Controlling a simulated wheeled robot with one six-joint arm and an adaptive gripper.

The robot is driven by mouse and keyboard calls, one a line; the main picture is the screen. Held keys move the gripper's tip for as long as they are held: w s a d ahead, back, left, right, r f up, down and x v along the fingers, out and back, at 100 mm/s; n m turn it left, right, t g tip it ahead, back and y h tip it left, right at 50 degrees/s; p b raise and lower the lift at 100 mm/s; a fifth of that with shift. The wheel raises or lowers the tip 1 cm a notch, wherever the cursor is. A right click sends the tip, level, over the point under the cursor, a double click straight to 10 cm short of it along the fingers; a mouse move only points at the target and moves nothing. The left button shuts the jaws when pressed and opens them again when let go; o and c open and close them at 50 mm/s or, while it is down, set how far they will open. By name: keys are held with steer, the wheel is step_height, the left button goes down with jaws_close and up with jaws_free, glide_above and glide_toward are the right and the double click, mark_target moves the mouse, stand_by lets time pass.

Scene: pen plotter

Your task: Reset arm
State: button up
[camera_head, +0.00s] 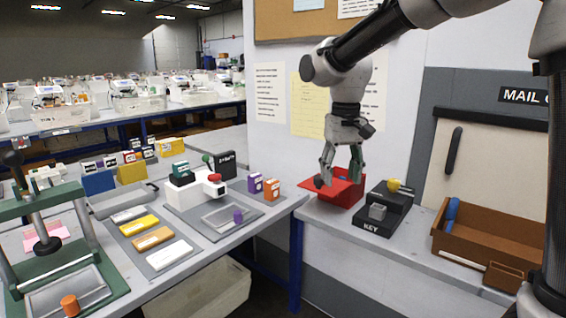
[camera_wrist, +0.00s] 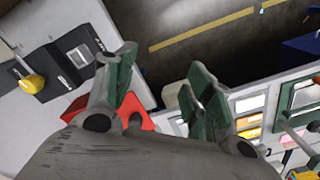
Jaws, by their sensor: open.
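My gripper (camera_head: 338,179) hangs fingers-down in the head view, in front of the wall and directly over or in front of a red box (camera_head: 347,198). Its two fingers are spread apart with nothing visible between them. The wrist view also shows the open green-padded fingers (camera_wrist: 163,72), with floor seen between them. Part of the red box shows behind the left finger in the wrist view. I cannot tell whether the fingers touch the box or its tilted red flap (camera_head: 325,189). The pen plotter (camera_head: 213,212) sits on the bench to the left.
A black KEY block (camera_head: 372,227) with a yellow knob (camera_head: 394,185) stands right of the red box. A brown tray (camera_head: 485,243) lies farther right. A green press (camera_head: 75,275) stands at far left. Posted sheets cover the wall behind.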

steer(key=s+d+r+m+t, duration=0.1)
steer(key=s+d+t, duration=0.3)
steer(key=s+d, duration=1.8)
steer(key=shift+s+d+m, duration=0.25)
steer(key=shift+m, duration=0.35)
